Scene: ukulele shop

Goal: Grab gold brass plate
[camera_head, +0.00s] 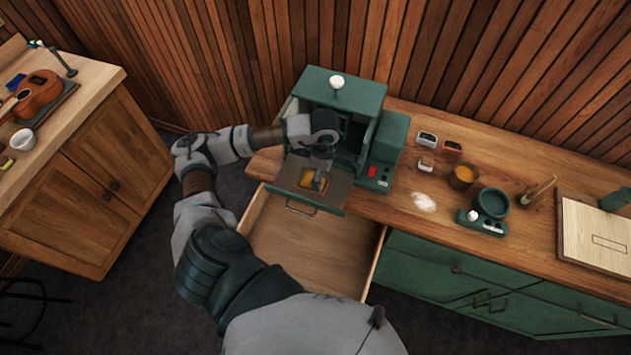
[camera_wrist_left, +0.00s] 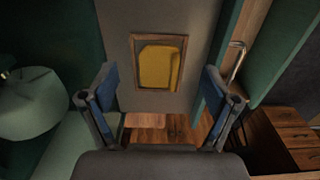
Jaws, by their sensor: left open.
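The gold brass plate (camera_head: 313,180) lies in a square recess on the lowered door of a green box-shaped machine on the counter. In the left wrist view the plate (camera_wrist_left: 160,67) shows as a yellow piece inside a brown frame, ahead of my fingers. My left gripper (camera_head: 320,178) is over the door, right at the plate, and partly covers it. In the left wrist view my left gripper (camera_wrist_left: 160,97) has its two blue-padded fingers wide apart with nothing between them. I cannot tell the exact gap to the plate. My right gripper is not in view.
The green machine (camera_head: 342,92) stands behind the door, with a red switch (camera_head: 372,171) at its right. An open wooden drawer (camera_head: 306,243) juts out below. A brown cup (camera_head: 463,176) and a green scale-like device (camera_head: 492,204) stand right. A ukulele (camera_head: 38,93) lies on the left cabinet.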

